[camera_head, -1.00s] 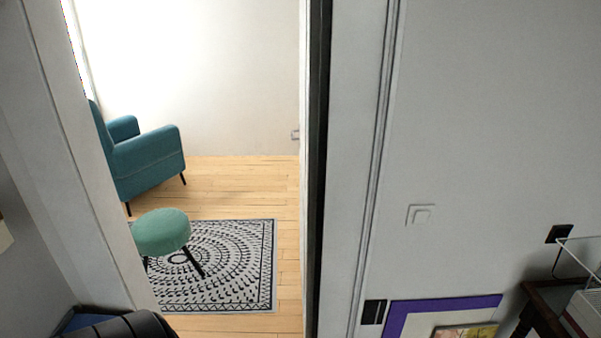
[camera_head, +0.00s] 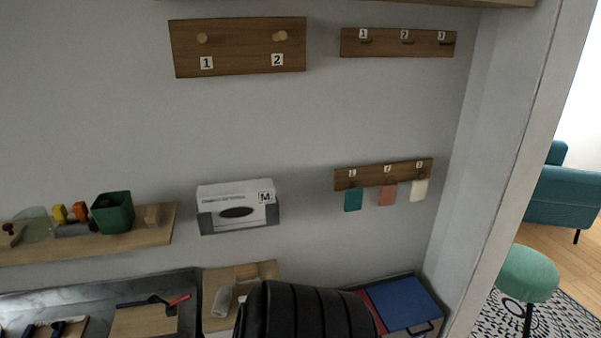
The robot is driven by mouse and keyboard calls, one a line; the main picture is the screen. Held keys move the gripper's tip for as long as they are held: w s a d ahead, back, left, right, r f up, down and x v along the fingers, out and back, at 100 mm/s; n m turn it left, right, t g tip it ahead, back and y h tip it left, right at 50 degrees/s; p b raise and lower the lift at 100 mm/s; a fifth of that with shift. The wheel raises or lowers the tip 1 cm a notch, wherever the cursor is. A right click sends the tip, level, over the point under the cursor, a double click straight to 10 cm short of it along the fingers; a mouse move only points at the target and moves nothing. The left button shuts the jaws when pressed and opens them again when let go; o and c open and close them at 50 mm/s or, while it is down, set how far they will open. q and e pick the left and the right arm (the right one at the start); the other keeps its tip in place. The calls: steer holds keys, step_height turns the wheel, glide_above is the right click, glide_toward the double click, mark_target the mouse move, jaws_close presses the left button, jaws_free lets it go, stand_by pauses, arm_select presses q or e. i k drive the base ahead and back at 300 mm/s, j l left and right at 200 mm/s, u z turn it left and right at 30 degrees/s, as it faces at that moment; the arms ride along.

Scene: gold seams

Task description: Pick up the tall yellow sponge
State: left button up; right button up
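A small upright yellow block (camera_head: 59,212), which looks like the yellow sponge, stands on the wooden wall shelf (camera_head: 150,232) at the left. It is small in this view, and its exact shape is hard to make out. An orange block (camera_head: 80,210) stands just right of it, with a dark green square cup (camera_head: 112,212) beyond. A translucent green rounded thing (camera_head: 36,225) is on its left. Neither of my grippers is in view.
A dark counter (camera_head: 190,290) lies below the shelf, with boards and utensils. A black ribbed shape (camera_head: 305,310) blocks the bottom centre. A white box (camera_head: 235,203) and hook racks (camera_head: 383,173) are on the wall. A doorway with a green stool (camera_head: 527,272) is right.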

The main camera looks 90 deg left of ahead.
mark_target(59, 212)
steer(key=u, duration=4.2)
steer(key=i+j, duration=0.1)
steer(key=j, duration=0.25)
steer(key=i+j, duration=0.1)
steer(key=j, duration=0.25)
steer(key=j+z, duration=0.1)
steer(key=j, duration=0.3)
steer(key=i, duration=0.05)
